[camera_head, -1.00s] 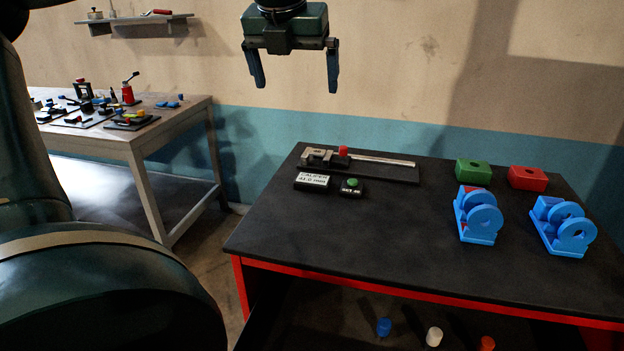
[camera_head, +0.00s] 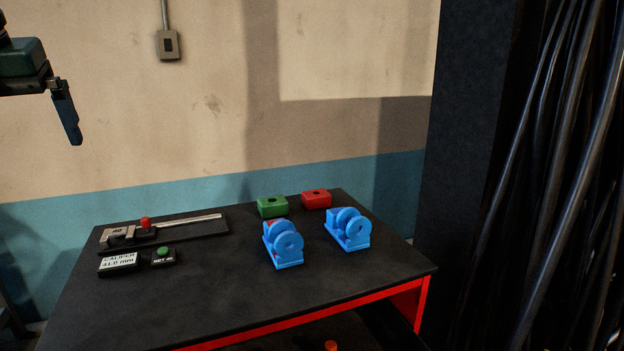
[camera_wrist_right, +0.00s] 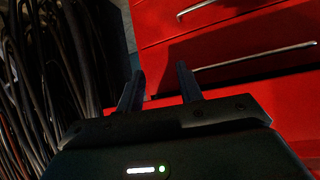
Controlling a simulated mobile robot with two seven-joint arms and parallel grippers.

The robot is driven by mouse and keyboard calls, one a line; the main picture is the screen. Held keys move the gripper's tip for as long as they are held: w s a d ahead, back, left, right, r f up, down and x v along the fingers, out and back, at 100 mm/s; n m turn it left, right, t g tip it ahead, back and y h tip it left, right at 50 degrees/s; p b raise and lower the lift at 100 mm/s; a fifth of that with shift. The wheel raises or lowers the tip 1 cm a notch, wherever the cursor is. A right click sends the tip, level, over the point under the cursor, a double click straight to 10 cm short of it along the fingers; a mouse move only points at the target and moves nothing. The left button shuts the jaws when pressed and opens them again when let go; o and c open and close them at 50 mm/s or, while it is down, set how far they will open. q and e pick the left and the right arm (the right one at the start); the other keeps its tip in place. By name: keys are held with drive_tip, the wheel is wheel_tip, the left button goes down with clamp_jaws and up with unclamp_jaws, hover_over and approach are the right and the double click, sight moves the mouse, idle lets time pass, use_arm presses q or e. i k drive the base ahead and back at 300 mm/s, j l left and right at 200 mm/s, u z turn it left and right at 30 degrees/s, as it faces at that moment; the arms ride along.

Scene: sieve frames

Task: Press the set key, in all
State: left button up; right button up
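The set key is a green round button (camera_head: 162,251) on a small black box (camera_head: 164,260) with a label I read only in part as "SET". It sits at the left of the black table top. Left of it a white display (camera_head: 119,261) reads "CALIPER 41.0 mm". Behind them a caliper (camera_head: 180,226) with a red knob (camera_head: 145,223) lies on a dark board. My left gripper (camera_head: 50,92) hangs high at the left edge, well above the table and apart from the key. One spread finger shows; the other is out of frame. My right gripper (camera_wrist_right: 158,78) is open and empty.
Two blue slotted pieces (camera_head: 284,246) (camera_head: 349,232) stand right of the key, with a green block (camera_head: 272,206) and a red block (camera_head: 316,199) behind. Dark cables (camera_head: 560,180) hang at the right. Red drawers (camera_wrist_right: 235,45) lie beyond my right gripper. The table front is bare.

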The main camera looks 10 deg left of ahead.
sight(162, 251)
drive_tip(key=k, duration=1.35)
